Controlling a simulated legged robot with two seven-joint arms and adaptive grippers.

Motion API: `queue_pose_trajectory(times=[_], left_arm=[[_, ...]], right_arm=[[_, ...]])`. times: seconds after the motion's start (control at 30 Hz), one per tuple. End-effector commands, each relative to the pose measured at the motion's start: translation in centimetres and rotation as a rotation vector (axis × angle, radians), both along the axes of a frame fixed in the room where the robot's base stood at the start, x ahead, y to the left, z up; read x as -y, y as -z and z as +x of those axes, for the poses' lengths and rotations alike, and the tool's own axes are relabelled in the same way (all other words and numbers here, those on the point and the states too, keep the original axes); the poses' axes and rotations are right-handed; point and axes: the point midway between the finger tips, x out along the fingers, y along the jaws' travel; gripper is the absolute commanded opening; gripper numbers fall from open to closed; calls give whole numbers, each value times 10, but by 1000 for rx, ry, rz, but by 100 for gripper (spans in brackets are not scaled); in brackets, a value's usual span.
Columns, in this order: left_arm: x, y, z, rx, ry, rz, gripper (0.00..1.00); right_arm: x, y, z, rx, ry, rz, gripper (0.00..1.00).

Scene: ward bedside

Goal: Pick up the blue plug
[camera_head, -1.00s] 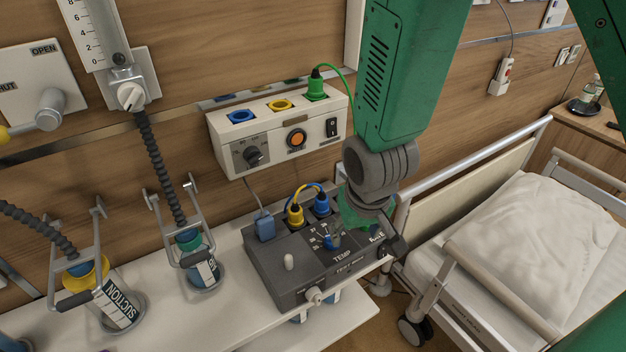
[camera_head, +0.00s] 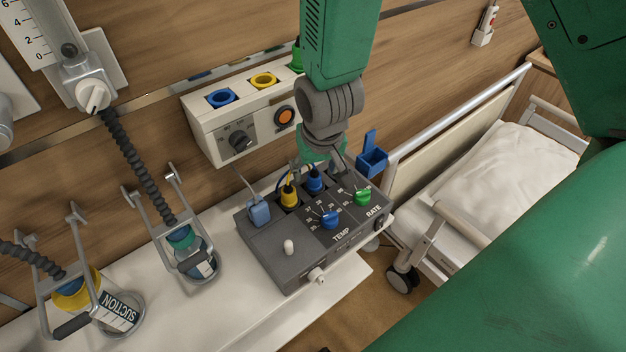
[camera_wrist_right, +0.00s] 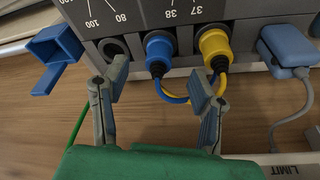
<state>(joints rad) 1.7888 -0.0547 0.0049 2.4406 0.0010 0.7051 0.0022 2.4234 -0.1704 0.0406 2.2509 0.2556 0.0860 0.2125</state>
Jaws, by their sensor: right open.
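The blue plug (camera_head: 315,180) stands in the back edge of the dark grey TEMP/RATE unit (camera_head: 290,255), beside a yellow plug (camera_head: 289,195). In the right wrist view the blue plug (camera_wrist_right: 159,52) and yellow plug (camera_wrist_right: 214,46) have a blue and a yellow cable looping below them. My right gripper (camera_head: 319,167) is open behind the unit, close to the blue plug. In the wrist view its fingertips (camera_wrist_right: 158,80) lie either side of the blue plug's line, short of its body, with nothing between them. My left gripper is not in view.
A blue open flap box (camera_head: 372,162) and a grey-blue plug (camera_head: 259,211) flank the plugs.

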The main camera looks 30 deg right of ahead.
Motion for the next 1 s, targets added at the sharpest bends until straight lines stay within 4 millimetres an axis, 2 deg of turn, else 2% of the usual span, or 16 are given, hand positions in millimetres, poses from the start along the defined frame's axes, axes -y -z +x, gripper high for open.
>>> queue_pose_trajectory(times=[0.33,0.63,0.67,0.8,1.0], left_arm=[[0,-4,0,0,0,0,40],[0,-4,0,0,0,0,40],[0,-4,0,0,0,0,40],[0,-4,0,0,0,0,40],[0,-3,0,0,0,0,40]], right_arm=[[6,43,13,-2,1,2,52],[6,48,15,1,1,1,52],[6,48,15,1,0,1,49],[6,48,15,0,0,1,0],[6,48,15,0,0,1,0]])
